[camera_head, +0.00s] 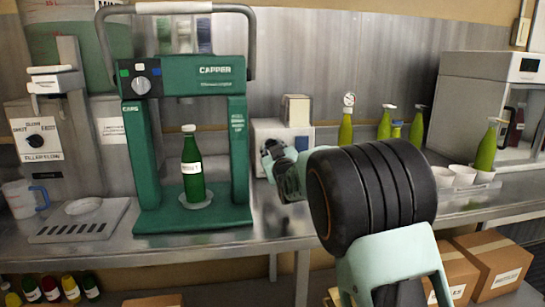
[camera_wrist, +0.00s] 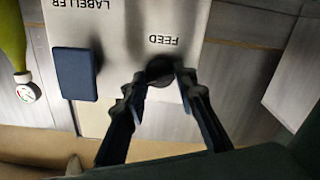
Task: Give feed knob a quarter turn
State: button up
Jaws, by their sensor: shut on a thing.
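The feed knob (camera_wrist: 160,69) is a dark round knob on the pale front of the labeller (camera_wrist: 120,22), beside the word FEED, which appears upside down in the wrist view. My gripper (camera_wrist: 163,80) is shut on the knob, with one finger on each side of it. In the head view, the labeller (camera_head: 297,108) is the white box behind my gripper (camera_head: 281,172). The knob is hidden there by my gripper and arm. I cannot tell the knob's angle, as no pointer mark shows.
A blue block (camera_wrist: 75,73) is on the labeller beside the knob. The green capper (camera_head: 143,150) holds a green bottle (camera_head: 192,165) to the left. Several green bottles (camera_head: 385,122) and white cups (camera_head: 462,174) stand to the right.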

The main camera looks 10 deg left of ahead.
jog(key=shift+m+b, duration=1.1)
jog(key=shift+m, duration=0.8)
jog(key=o, duration=1.2)
jog(key=shift+c, duration=0.2)
jog(key=v, duration=1.2)
